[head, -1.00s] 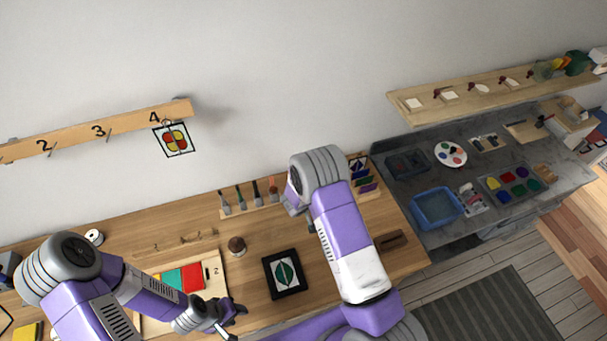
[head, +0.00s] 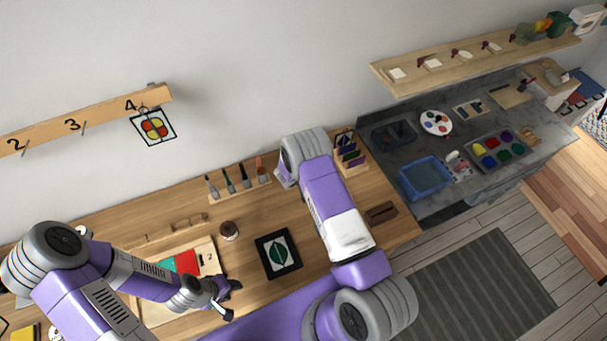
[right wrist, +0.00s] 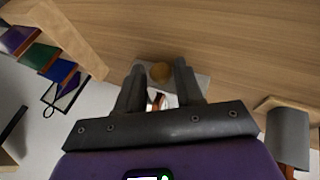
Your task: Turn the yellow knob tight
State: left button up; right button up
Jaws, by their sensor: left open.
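In the right wrist view a round, yellow-brown knob (right wrist: 161,72) sits on a pale grey plate (right wrist: 203,84) against the wood. The two dark fingers of my right gripper (right wrist: 159,68) stand on either side of it, open, with a gap showing beside it. Whether they touch it cannot be told. In the head view my right gripper (head: 282,178) is at the back of the bench, mostly hidden by my arm, and the knob is hidden there. My left gripper (head: 231,300) is open and empty near the front of the bench.
Upright brushes (head: 229,180) stand left of my right gripper, and a slotted rack (head: 352,160) of coloured pieces stands right of it. A black-framed leaf picture (head: 278,254) and a small dark jar (head: 229,231) lie between my arms. A blue tub (head: 425,178) is farther right.

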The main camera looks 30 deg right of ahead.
grip_shut()
pick_arm(q)
jog(key=shift+r, duration=0.1)
pick_arm(e)
jog(key=shift+w+d+r+y, duration=0.1)
jog(key=shift+d+y, duration=0.15)
jog(key=shift+y, duration=0.55)
pick_arm(q)
jog(key=shift+f+b, duration=0.45)
jog(key=shift+f, duration=0.1)
pick_arm(e)
jog(key=shift+d+m+y, duration=0.2)
jog(key=shift+m+y, duration=0.1)
jog(key=shift+y, duration=0.5)
pick_arm(q)
jog(key=shift+f+b, duration=0.4)
jog(key=shift+f, duration=0.05)
pick_arm(e)
jog(key=shift+y, duration=0.4)
grip_release()
